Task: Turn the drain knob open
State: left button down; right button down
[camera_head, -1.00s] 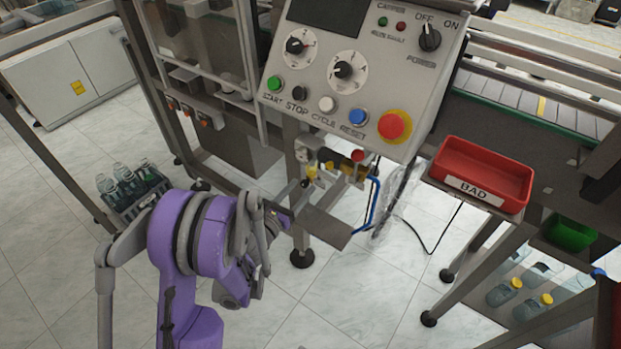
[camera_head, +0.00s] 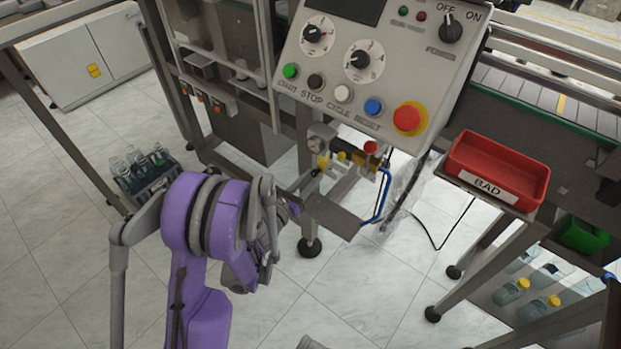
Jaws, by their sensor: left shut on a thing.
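Below the control panel (camera_head: 375,70) sits a small assembly of fittings with yellow parts, a red knob (camera_head: 370,147) and a blue hose (camera_head: 384,195). A small yellow knob (camera_head: 323,161), which I take for the drain knob, is at its left end. My left gripper (camera_head: 314,175) reaches up to this knob from the lower left, behind my purple arm. It is shut on it; the fingers are small and partly hidden, so the knob's angle is hard to tell.
A grey plate (camera_head: 332,215) juts out just below the fittings. A red BAD bin (camera_head: 497,170) stands on a stand at the right. A crate of bottles (camera_head: 145,178) is on the floor at the left. Open tiled floor lies in front.

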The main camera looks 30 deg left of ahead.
pick_arm(q)
jog(key=shift+m, duration=0.3)
jog(key=m+b, duration=0.1)
jog(key=m, duration=0.1)
jog(key=shift+m+b, duration=0.35)
jog(key=shift+m, duration=0.05)
jog(key=m, duration=0.3)
jog(key=shift+m+b, duration=0.4)
jog(key=m, duration=0.5)
jog(key=shift+m, duration=0.3)
jog(key=m, duration=0.5)
jog(key=shift+w+h, duration=0.1)
jog(key=shift+h, duration=0.2)
jog(key=shift+m, duration=0.3)
jog(key=c, duration=0.6)
grip_release()
jog(key=shift+f, duration=0.1)
